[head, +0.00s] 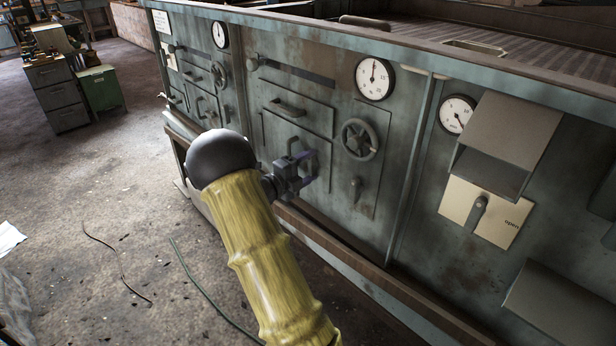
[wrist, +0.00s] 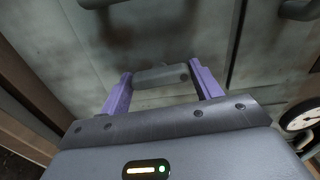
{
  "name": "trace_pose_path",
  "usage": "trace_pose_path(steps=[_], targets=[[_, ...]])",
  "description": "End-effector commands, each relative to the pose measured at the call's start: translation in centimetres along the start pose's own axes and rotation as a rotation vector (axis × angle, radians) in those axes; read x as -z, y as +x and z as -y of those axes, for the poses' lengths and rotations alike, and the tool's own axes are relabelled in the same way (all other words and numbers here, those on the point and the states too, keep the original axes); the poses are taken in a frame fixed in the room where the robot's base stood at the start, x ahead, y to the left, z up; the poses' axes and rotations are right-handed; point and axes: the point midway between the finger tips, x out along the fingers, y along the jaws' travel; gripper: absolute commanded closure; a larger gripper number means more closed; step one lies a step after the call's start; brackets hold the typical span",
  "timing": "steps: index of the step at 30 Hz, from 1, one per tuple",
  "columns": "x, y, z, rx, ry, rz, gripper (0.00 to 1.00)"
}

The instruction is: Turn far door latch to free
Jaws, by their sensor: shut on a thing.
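My gripper (head: 307,163) is at the right edge of a lower metal door on the middle panel of the grey machine. Its two purple fingers show in the wrist view, one on each side of a short grey latch handle (wrist: 160,76). The fingers are shut on this handle, which lies roughly crosswise between them. In the head view my gripper hides the handle, so I cannot tell its angle on the door there.
A handwheel (head: 359,139) and a small lever (head: 356,188) are just right of my gripper. A horizontal door handle (head: 287,108) is above it. Another lever on a cream plate (head: 478,213) is further right. The floor (head: 110,200) at left is mostly open, with loose cables.

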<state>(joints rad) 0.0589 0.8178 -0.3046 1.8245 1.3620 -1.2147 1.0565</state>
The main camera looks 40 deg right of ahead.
Motion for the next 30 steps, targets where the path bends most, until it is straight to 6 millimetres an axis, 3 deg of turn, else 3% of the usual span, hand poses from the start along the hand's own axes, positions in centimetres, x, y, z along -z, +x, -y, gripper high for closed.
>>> trace_pose_path(steps=[18, 19, 22, 30], targets=[[0.07, 0.05, -0.07, -0.002, 0.059, -0.002, 0.59], [0.07, 0.05, -0.07, -0.002, 0.059, -0.002, 0.32], [0.07, 0.05, -0.06, -0.002, 0.059, -0.002, 0.15], [0.03, 0.0, -0.02, -0.001, 0.059, -0.001, 0.15]])
